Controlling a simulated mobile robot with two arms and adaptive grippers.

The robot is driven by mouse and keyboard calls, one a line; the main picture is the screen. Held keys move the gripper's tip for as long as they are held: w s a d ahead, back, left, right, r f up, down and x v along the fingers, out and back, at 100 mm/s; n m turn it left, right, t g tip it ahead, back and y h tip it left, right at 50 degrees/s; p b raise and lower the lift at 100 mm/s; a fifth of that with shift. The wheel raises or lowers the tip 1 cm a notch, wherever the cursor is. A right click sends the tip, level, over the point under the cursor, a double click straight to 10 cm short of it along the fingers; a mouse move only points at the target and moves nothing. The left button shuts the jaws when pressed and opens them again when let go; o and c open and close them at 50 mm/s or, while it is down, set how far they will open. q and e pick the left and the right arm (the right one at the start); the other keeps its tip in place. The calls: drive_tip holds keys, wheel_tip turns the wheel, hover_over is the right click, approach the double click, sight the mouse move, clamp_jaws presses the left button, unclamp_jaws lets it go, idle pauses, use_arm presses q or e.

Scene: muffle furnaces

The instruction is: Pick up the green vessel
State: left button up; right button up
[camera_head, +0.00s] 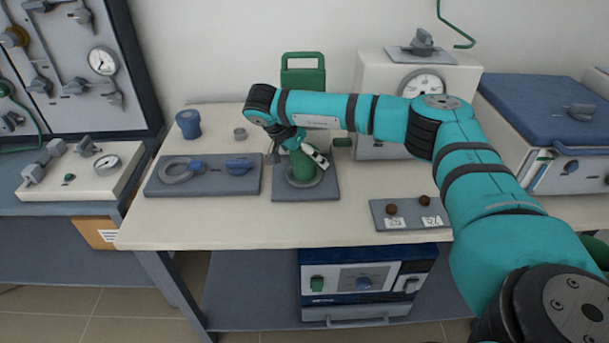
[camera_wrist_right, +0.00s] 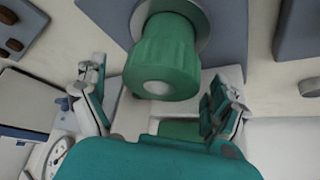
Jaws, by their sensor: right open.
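The green vessel (camera_head: 303,166) stands upright in a grey ring on a dark grey plate (camera_head: 290,193) on the table. In the right wrist view the green vessel (camera_wrist_right: 163,60) shows at upper middle, with its pale round end toward the camera. My right gripper (camera_head: 302,150) is at the vessel's upper part in the head view. In the wrist view my right gripper (camera_wrist_right: 158,95) is open, with one finger on each side of the vessel and gaps between. Nothing is held. My left gripper is not in view.
A grey plate with a ring and blue part (camera_head: 215,175) lies left of the vessel. A blue vessel (camera_head: 188,124) and small grey cup (camera_head: 240,133) stand behind. A tall green container (camera_head: 303,75) stands at the back. A plate with two brown knobs (camera_head: 405,214) lies right.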

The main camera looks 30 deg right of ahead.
drive_tip(key=shift+c, duration=0.7)
drive_tip(key=shift+r, duration=0.1)
drive_tip(key=c, duration=1.6)
drive_tip(key=shift+o, duration=0.2)
